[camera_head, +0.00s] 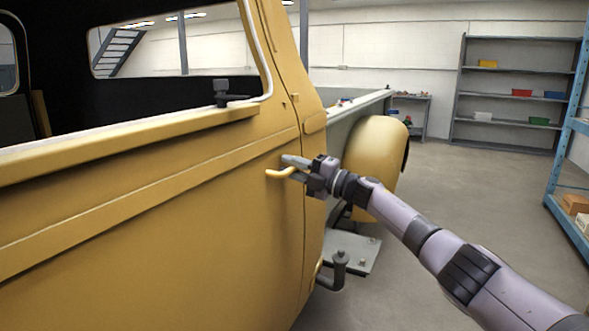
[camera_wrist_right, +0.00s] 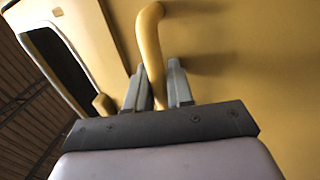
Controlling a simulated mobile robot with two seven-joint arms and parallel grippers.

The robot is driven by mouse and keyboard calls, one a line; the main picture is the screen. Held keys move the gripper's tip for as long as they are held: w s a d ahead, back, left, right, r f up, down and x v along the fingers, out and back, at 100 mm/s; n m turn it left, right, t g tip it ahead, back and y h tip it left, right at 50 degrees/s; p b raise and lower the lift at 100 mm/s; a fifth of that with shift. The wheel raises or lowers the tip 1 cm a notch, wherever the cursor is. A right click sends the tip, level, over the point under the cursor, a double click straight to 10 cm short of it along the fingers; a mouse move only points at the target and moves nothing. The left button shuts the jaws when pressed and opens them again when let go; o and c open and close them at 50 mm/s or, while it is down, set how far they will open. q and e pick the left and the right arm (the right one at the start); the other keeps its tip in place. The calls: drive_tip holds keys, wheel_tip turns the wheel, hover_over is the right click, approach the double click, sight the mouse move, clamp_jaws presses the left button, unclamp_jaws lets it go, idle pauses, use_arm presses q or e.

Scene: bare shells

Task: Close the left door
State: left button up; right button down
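The yellow door (camera_head: 150,230) of a truck fills the left side of the head view, with its window opening above. Its curved yellow handle (camera_head: 278,174) sticks out near the door's rear edge, and shows in the right wrist view (camera_wrist_right: 149,45). My right gripper (camera_head: 292,168) is at the handle. In the wrist view the handle runs between the two fingers (camera_wrist_right: 158,88), which lie close on both sides of it. How far the door stands from its frame is hard to tell. My left gripper is not in view.
The truck's rear fender (camera_head: 375,155) bulges out behind the door. A grey step plate (camera_head: 350,252) sits low below it. Grey shelves (camera_head: 505,95) stand at the back wall and blue shelving (camera_head: 568,150) at the right. The floor between is open.

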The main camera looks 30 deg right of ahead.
drive_tip(key=shift+w+a+r, duration=0.15)
drive_tip(key=shift+a+r, duration=0.05)
drive_tip(key=shift+a, duration=0.15)
drive_tip(key=c, duration=1.2)
unclamp_jaws()
drive_tip(key=shift+w, duration=0.1)
drive_tip(key=shift+o, duration=0.2)
drive_tip(key=shift+a, duration=0.15)
drive_tip(key=shift+f, duration=0.15)
drive_tip(key=shift+s+d+f, duration=0.3)
drive_tip(key=shift+s+f, duration=0.05)
drive_tip(key=r+v, duration=0.1)
drive_tip(key=v, duration=0.5)
drive_tip(key=shift+s+d+f+b, duration=0.15)
drive_tip(key=shift+s+d+b, duration=0.1)
drive_tip(key=shift+b, duration=0.15)
